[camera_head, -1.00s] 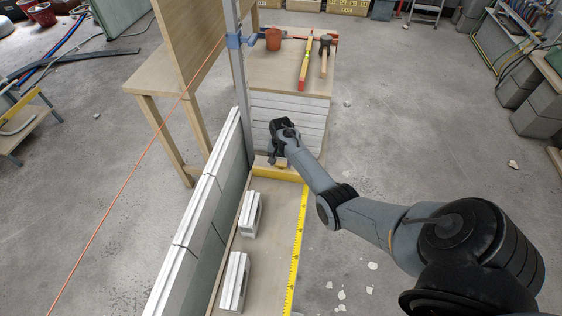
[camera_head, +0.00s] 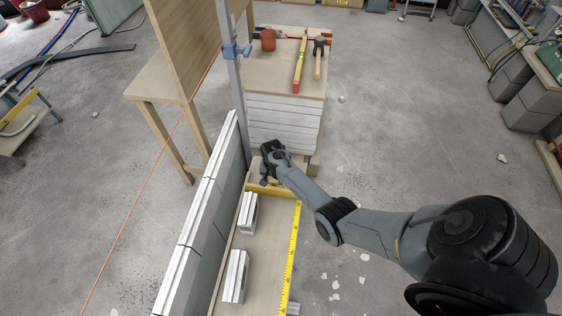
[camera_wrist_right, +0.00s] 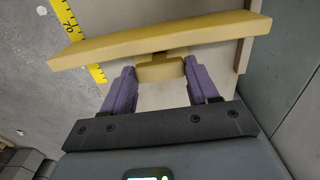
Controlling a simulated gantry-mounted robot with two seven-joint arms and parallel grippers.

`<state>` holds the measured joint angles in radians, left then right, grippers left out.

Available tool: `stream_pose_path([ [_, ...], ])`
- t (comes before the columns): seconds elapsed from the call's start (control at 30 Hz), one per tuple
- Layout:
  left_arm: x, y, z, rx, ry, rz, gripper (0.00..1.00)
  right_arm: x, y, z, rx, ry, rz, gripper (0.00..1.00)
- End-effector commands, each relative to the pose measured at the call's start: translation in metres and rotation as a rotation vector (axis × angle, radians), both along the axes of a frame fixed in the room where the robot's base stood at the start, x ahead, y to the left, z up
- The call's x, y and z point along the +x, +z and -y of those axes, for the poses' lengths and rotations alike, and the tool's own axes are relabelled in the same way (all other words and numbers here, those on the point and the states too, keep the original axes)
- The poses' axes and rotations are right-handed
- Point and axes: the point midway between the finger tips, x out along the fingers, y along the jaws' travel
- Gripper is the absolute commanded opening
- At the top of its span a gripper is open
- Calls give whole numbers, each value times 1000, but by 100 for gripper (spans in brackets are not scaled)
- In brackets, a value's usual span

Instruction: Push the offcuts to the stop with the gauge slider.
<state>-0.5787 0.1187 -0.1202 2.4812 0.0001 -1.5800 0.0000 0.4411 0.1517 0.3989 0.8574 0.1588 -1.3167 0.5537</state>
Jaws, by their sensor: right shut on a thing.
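The gauge slider (camera_head: 275,190) is a yellow bar lying across the board (camera_head: 266,250). In the right wrist view the bar (camera_wrist_right: 200,35) spans the board, with a short yellow grip block behind it. My right gripper (camera_wrist_right: 158,75) has its purple fingers on both sides of that block and is shut on it. It also shows in the head view (camera_head: 268,178), at the far side of the bar. Two pale grooved offcuts, a farther one (camera_head: 247,213) and a nearer one (camera_head: 235,276), lie on the board. The farther one is close to the bar; I cannot tell if they touch. I cannot make out the stop. My left gripper is not in view.
A yellow measuring tape (camera_head: 292,245) runs along the board's right edge. A low wall of pale panels (camera_head: 205,215) borders the left side. Beyond stand a stack of white slabs (camera_head: 283,122) with a hammer (camera_head: 318,58) on top and an upright grey post (camera_head: 236,90).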

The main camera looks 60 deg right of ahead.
Motion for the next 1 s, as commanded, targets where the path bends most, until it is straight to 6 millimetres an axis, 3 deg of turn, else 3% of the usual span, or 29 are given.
stream_pose_path([
  [0.03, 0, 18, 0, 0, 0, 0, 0, -6, 7, -11, 4, 1, -5, 4],
  [0.1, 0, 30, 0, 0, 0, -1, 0, -11, 7, -22, 4, 0, -6, 4],
  [0.3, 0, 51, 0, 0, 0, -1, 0, -24, 4, -48, 4, -1, -4, 4],
  [0.73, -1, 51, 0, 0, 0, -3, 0, -27, -1, -54, 2, -1, -3, 4],
  [0.77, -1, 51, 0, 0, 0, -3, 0, -27, -1, -54, 2, -1, -3, 64],
  [0.9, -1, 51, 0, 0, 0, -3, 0, -27, 0, -54, 1, -1, -3, 85],
  [1.0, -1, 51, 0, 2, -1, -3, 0, -26, 0, -54, 1, -2, -2, 85],
])
